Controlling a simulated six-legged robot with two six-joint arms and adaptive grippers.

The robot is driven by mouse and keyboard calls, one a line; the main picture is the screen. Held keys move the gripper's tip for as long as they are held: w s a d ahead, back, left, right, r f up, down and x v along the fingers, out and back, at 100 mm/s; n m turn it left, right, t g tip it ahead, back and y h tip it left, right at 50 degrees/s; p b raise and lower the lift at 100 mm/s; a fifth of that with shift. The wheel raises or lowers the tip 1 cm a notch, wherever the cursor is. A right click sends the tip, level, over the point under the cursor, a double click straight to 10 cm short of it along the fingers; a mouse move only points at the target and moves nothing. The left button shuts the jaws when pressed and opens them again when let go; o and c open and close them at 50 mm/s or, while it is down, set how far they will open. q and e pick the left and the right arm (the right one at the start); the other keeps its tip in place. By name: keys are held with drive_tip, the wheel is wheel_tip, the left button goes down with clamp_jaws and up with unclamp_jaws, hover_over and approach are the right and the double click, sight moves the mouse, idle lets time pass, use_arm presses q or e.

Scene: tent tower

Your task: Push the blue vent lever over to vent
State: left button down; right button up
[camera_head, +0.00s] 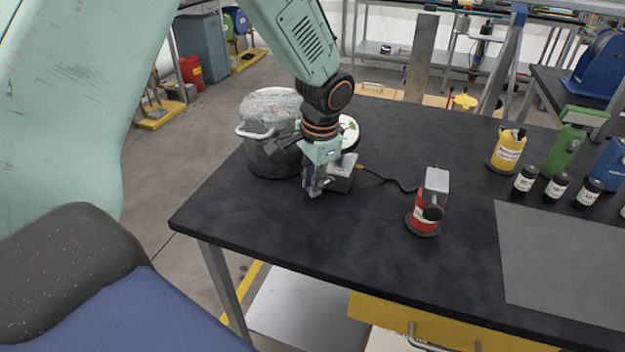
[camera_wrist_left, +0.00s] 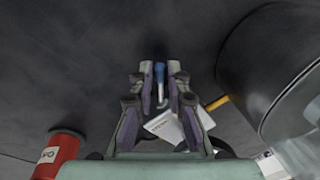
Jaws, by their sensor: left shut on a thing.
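The blue vent lever (camera_wrist_left: 160,72) shows in the left wrist view as a small blue tip on a metal stem. My left gripper (camera_wrist_left: 159,76) has its two fingers closed in on either side of the lever. In the head view my left gripper (camera_head: 315,190) points down at the table, at the left front of a grey box (camera_head: 343,172), and hides the lever. The box also shows in the left wrist view (camera_wrist_left: 166,128), partly behind the fingers. My right gripper is in neither view.
A large metal pot (camera_head: 262,155) with a clear cover stands close left of the gripper, and a round dial (camera_head: 349,132) behind the box. A cable (camera_head: 388,177) runs right towards a red canister (camera_head: 424,218). The black tabletop (camera_head: 290,245) is clear in front.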

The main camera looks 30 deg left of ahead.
use_arm(q)
drive_tip(key=n+p, duration=0.1)
drive_tip(key=d+n+p, duration=0.1)
drive_tip(key=n, duration=0.1)
drive_tip(key=shift+s+d+r+g+p, duration=0.1)
drive_tip(key=shift+d+r+g+p, duration=0.05)
drive_tip(key=shift+d+g+p, duration=0.2)
drive_tip(key=n+p, duration=0.1)
drive_tip(key=n, duration=0.1)
drive_tip(key=d+n+p, duration=0.1)
drive_tip(key=n, duration=0.1)
drive_tip(key=shift+d+g, duration=0.2)
drive_tip(key=shift+g, duration=0.05)
drive_tip(key=n, duration=0.1)
drive_tip(key=d+n+p, duration=0.1)
drive_tip(key=w+n+p, duration=0.1)
drive_tip(key=n, duration=0.1)
drive_tip(key=shift+w+d+g, duration=0.1)
drive_tip(key=shift+d+g, duration=0.15)
drive_tip(key=shift+g, duration=0.05)
drive_tip(key=shift+w+d+n+p, duration=0.2)
drive_tip(key=shift+w+n+p, duration=0.05)
drive_tip(key=shift+n, duration=0.45)
drive_tip(key=shift+w+d+n+p, duration=0.2)
drive_tip(key=shift+n+p, duration=0.05)
drive_tip(key=shift+n, duration=0.45)
drive_tip(key=c, duration=1.3)
unclamp_jaws()
